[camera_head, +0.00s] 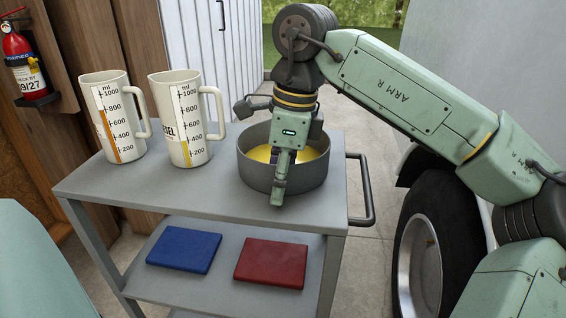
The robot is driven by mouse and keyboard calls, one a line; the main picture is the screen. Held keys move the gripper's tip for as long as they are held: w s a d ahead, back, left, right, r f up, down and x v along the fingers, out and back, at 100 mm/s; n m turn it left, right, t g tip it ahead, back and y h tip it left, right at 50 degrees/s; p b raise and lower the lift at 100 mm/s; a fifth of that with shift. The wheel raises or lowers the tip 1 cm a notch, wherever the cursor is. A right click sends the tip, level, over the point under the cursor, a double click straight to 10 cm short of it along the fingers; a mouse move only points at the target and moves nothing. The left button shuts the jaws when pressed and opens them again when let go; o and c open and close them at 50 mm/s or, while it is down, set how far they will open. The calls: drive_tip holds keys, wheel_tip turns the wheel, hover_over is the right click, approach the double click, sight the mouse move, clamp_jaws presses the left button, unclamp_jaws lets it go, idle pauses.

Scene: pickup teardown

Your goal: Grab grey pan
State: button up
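The grey pan (257,172) stands upright on the right part of the cart's top shelf. It is round and dark grey, with yellow contents (259,153) inside. My gripper (280,185) points down at the pan's near right side. Its visible finger overlaps the near wall and reaches about as low as the pan's base. The other finger is hidden, so I cannot tell whether the gripper is open or closed on the rim.
Two measuring jugs, one on the left (115,118) and one further right (183,118), stand on the grey cart (165,188). A blue slab (184,250) and a red slab (271,263) lie on the lower shelf. A vehicle wheel (430,245) is at right.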

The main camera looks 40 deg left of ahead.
clamp_jaws()
idle(0.4)
drive_tip(key=shift+r, duration=0.15)
